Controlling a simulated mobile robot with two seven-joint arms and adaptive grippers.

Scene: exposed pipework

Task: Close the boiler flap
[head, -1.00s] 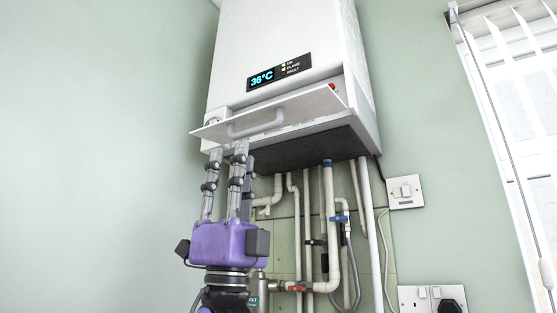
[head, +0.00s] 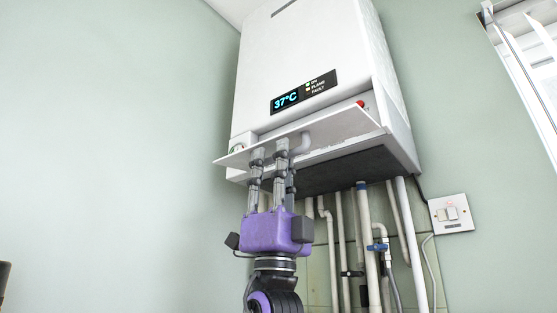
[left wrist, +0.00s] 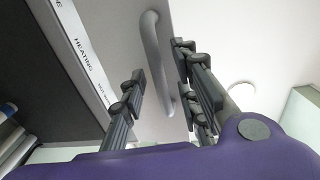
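The white boiler (head: 312,62) hangs on the wall. Its flap (head: 345,125) is open and sticks out from the lower front, tilted. The flap's pale curved handle (head: 301,146) is partly hidden by my left gripper (head: 270,149). That gripper points up, with its fingertips at the flap's front face. In the left wrist view, the grey handle (left wrist: 154,55) lies between the spread fingers of my left gripper (left wrist: 160,62). A gap shows beside the handle, so the fingers are not closed on it. My right gripper is not in view.
Several pipes (head: 342,235) run down below the boiler, right of my left gripper. A wall switch (head: 451,214) is to the right, and a window blind (head: 525,55) is at the top right. The wall left of the boiler is clear.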

